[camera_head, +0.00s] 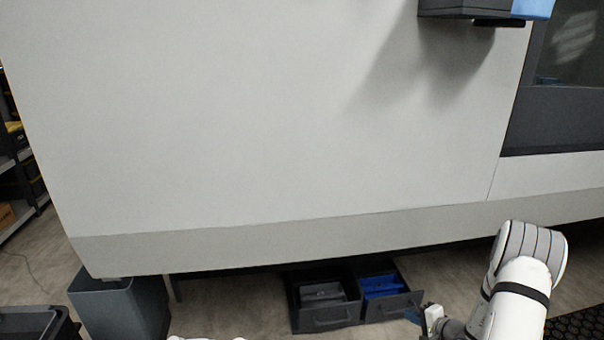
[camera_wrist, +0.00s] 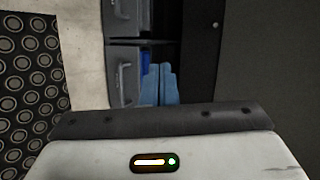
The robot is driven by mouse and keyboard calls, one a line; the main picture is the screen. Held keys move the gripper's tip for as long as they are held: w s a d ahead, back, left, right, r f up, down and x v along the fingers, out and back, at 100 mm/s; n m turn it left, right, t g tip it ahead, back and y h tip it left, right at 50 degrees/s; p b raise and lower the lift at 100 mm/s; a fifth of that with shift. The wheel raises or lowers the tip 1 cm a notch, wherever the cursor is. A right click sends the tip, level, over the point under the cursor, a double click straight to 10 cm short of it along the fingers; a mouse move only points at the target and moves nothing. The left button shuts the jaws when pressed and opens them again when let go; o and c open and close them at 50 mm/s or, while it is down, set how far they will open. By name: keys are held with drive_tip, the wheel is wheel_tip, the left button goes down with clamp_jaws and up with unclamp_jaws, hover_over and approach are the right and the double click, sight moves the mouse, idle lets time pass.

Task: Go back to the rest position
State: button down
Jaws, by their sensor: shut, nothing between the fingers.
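My gripper shows in the wrist view with its two blue fingers (camera_wrist: 160,84) together and nothing between them. The fingers point towards the drawers in the wrist view.
A large light-grey machine (camera_head: 280,120) fills the head view. Under it stand two open drawers, one with grey contents (camera_head: 322,294) and one with blue contents (camera_head: 382,285). A grey bin (camera_head: 120,305) stands at lower left. A black studded mat (camera_wrist: 30,70) lies on the floor.

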drive_tip(key=s+a+r+n+g+y+p, duration=0.1)
drive_tip(key=s+a+r+n+g+p, duration=0.4)
drive_tip(key=r, duration=0.7)
drive_tip(key=s+a+r+y+p, duration=0.15)
drive_tip(key=a+r+p, duration=0.25)
drive_tip(key=a+r, duration=0.5)
drive_tip(key=s+a+r+n+g+p, duration=0.3)
drive_tip(key=s+a+r+p, duration=0.1)
drive_tip(key=r, duration=1)
drive_tip(key=s+r+n+h+p, duration=0.2)
drive_tip(key=s+r+h+p, duration=0.2)
drive_tip(key=s+r+p, duration=0.3)
drive_tip(key=s+r+n+h+p, duration=0.2)
drive_tip(key=s+r+h+p, duration=0.2)
drive_tip(key=r, duration=1.4)
drive_tip(key=s+p, duration=0.3)
drive_tip(key=s, duration=0.4)
drive_tip(key=shift+s+r+n+p, duration=0.15)
drive_tip(key=shift+s+n+p, duration=0.25)
drive_tip(key=shift+h, duration=0.25)
